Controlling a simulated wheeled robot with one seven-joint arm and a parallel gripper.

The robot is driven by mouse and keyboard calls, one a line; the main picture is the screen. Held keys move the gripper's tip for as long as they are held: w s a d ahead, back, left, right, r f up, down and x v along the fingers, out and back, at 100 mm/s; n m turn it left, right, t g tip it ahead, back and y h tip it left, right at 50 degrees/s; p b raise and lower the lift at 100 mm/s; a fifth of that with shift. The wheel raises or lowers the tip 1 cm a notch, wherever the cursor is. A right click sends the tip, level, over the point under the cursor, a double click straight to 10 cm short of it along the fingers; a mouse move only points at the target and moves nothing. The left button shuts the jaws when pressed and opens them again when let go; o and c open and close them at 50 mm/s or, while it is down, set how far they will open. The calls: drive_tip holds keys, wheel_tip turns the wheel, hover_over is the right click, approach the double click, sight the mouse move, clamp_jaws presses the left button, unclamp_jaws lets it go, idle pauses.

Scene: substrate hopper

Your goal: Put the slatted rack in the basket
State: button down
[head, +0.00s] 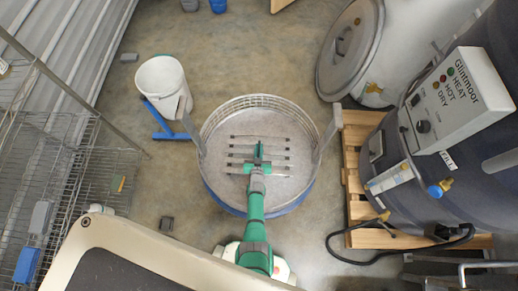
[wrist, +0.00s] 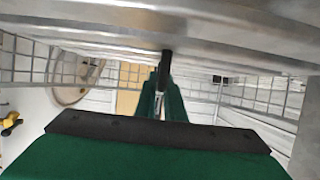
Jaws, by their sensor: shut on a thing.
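The basket (head: 262,102) is round with a wire-mesh wall and an upright grey lug on each side. It stands on the floor at the middle of the head view; its mesh also shows in the wrist view (wrist: 265,97). The slatted rack (head: 239,155) shows as grey metal with several thin parallel lines, within the basket's outline from above. Its grey metal fills the top of the wrist view (wrist: 110,35). My gripper (head: 258,155) is over the rack's middle, shut on a dark upright part of it. I cannot tell whether the rack touches the basket floor.
A white bucket (head: 161,88) and a blue stand (head: 170,133) are left of the basket. A dark tank with a control box (head: 450,100) stands on a wooden pallet (head: 365,205) at right. A round lid (head: 350,48) is behind it. Wire shelving (head: 85,170) is at far left.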

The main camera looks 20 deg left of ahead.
drive_tip(key=shift+w+f, duration=0.1)
drive_tip(key=shift+w, duration=0.05)
drive_tip(key=shift+f, duration=0.4)
drive_tip(key=c, duration=1.8)
unclamp_jaws()
drive_tip(key=shift+f, duration=0.1)
drive_tip(key=shift+c, duration=0.2)
drive_tip(key=shift+r, duration=0.45)
drive_tip(key=shift+s+r, duration=0.2)
drive_tip(key=shift+s, duration=0.15)
drive_tip(key=shift+v, duration=3.55)
drive_tip(key=shift+r, duration=0.15)
